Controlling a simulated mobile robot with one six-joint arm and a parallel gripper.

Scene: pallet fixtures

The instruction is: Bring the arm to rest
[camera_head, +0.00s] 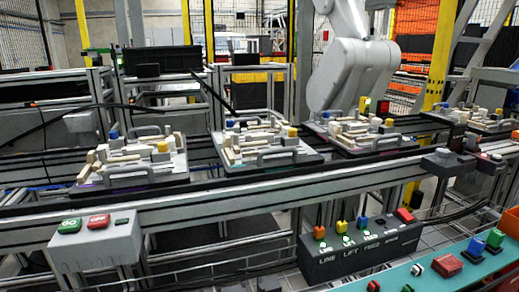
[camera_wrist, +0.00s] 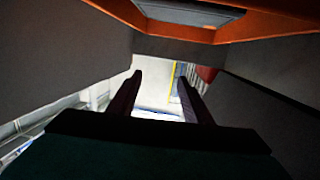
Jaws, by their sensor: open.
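My gripper (camera_wrist: 160,77) shows in the wrist view as two dark fingers spread apart. The gap between them is empty, with a pale bright patch behind it. Large dark grey surfaces flank the fingers, and an orange edge (camera_wrist: 265,27) crosses the top of the view; I cannot tell what these belong to. My gripper does not show in the head view. A thick white arm (camera_head: 350,75) hangs at the upper right there, behind the conveyor; I cannot tell whether it is mine.
A conveyor (camera_head: 240,188) crosses the head view, carrying several pallets (camera_head: 128,165) with fixtures and coloured blocks. A button box (camera_head: 95,232) and a dark control box (camera_head: 350,262) are along its front. A teal surface (camera_head: 420,278) with coloured parts and an orange container (camera_head: 511,224) stand at lower right.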

